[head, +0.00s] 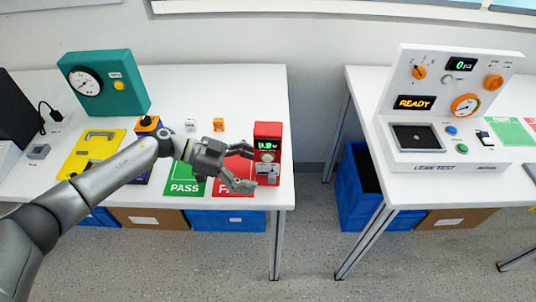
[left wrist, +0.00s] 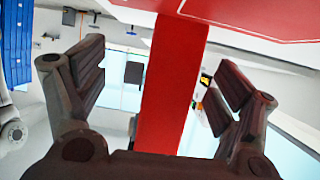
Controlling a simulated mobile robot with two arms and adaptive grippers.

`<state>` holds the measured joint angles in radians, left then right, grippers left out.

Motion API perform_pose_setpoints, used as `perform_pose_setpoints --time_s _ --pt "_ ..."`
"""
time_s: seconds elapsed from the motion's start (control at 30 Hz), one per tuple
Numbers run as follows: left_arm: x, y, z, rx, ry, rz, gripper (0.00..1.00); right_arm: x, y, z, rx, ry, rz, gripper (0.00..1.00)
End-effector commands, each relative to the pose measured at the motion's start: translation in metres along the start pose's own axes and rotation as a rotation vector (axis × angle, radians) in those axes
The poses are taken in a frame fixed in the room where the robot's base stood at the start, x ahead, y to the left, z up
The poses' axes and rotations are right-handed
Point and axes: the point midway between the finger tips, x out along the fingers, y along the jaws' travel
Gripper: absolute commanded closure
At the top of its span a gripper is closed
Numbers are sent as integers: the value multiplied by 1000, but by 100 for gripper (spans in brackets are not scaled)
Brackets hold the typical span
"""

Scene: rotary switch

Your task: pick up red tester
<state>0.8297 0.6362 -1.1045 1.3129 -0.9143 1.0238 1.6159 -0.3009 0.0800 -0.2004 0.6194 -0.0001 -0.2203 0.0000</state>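The red tester (head: 267,131) stands upright near the right end of the left table, with a lit green display and a dial on its front. My left gripper (head: 249,169) reaches in from the left, close beside the tester's left side and over the red FAIL mat. In the left wrist view the red tester (left wrist: 172,85) shows as a red column between the two spread fingers of the left gripper (left wrist: 160,68), with gaps on both sides. The left gripper is open and holds nothing. My right gripper is out of view.
A green PASS mat (head: 185,180) and a red FAIL mat (head: 230,188) lie on the table. A yellow tray (head: 86,160), a teal gauge box (head: 105,84) and small blocks stand to the left. A gap separates the right table with the leak tester (head: 455,80).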

Motion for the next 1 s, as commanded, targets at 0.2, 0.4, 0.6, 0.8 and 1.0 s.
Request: perform_pose_setpoints --time_s 0.2,0.4,0.6,0.8,1.0 --pt "0 0 0 0 0 0 47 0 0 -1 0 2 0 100" --pt "0 0 0 0 0 1 72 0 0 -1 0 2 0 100" --pt "0 0 -1 1 2 0 92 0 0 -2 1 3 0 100" --pt "0 0 -2 2 2 0 92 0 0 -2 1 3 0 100" --pt "-5 0 -12 4 2 0 92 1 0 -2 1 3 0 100"
